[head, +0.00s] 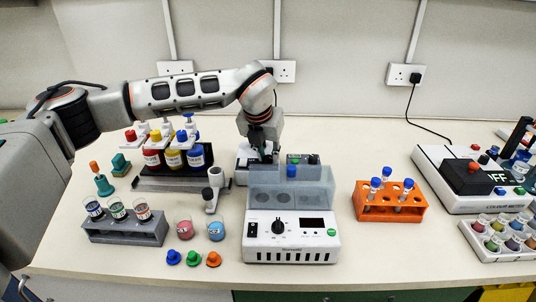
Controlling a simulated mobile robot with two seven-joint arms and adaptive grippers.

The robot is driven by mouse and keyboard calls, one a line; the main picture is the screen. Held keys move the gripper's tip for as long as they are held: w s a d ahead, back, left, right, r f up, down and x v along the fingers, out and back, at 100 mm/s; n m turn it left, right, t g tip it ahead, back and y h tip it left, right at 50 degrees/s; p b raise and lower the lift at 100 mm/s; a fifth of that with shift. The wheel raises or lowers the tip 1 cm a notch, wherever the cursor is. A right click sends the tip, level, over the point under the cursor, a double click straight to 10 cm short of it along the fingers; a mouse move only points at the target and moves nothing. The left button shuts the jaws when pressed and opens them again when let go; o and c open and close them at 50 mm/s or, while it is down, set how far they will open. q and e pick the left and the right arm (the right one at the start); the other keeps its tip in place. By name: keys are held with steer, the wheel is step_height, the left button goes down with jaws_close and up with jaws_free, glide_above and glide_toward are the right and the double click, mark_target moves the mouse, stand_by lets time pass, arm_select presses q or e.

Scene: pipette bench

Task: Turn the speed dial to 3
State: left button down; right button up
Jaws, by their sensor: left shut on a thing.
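My left gripper (264,152) points down at a white device (243,153) at the back middle of the bench. Its fingers are shut on a small part there, apparently the speed dial, but the fingers and the front device hide it. I cannot read the dial's setting. In front stands another white device (291,247) with a clear grey cover, a black knob (278,226), a dark display and a green button. My gripper is behind this cover, away from that knob. My right gripper is not in view.
A bottle rack (183,180) stands left of the gripper. An orange tube rack (389,207) is to the right. A grey rack (125,231), beakers and coloured caps lie front left. A large white instrument (470,180) is far right. Bench between the orange rack and back wall is clear.

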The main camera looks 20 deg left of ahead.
arm_select(q)
steer(key=shift+f, duration=0.1)
steer(key=c, duration=1.8)
jaws_free()
steer(key=v, duration=1.2)
